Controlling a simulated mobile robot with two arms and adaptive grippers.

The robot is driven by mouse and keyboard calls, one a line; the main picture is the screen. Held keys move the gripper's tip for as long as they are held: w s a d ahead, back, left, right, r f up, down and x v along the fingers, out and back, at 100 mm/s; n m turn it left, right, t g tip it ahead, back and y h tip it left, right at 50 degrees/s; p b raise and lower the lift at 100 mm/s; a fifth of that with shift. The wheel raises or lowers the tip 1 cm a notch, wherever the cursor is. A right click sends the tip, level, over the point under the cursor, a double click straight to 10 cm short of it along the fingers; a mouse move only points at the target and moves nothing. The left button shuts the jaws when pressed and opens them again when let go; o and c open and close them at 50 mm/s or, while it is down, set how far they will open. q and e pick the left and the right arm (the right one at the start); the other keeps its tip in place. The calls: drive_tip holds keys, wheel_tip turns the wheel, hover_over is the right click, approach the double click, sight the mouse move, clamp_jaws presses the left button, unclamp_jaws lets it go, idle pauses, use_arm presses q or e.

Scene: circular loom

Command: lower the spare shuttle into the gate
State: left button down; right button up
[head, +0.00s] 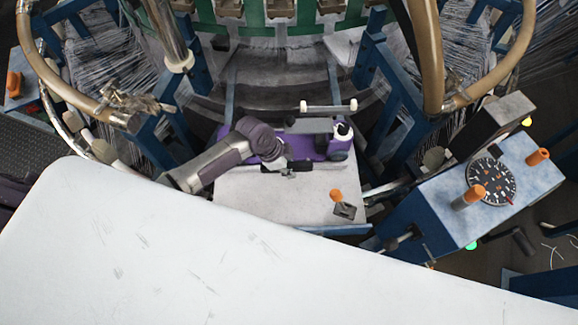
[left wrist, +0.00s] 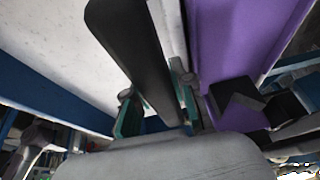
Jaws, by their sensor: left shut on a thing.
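The spare shuttle, a purple block (head: 314,146) with a grey top plate and dark rollers at its right end, lies crosswise in the loom opening in the head view. In the left wrist view its purple side (left wrist: 235,40) runs along the upper right. My left gripper (head: 288,170) is at the shuttle's near side. In the left wrist view its green-padded fingers (left wrist: 160,108) are shut on a long black bar of the shuttle. The gate seems to be the opening between blue uprights (head: 375,55); the shuttle hides part of it. I cannot tell whether the shuttle touches the surface below.
A pale grey shelf (head: 270,200) with an orange-knobbed lever (head: 338,197) lies in front. A blue control box (head: 440,215) with a dial stands right. A white panel (head: 160,250) fills the foreground. Tan curved pipes (head: 432,60) flank the opening.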

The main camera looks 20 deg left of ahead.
use_arm(q)
drive_tip(key=shift+f, duration=0.4)
idle(0.4)
drive_tip(key=c, duration=0.9)
unclamp_jaws()
drive_tip(key=shift+s+f, duration=0.1)
drive_tip(key=v, duration=1.2)
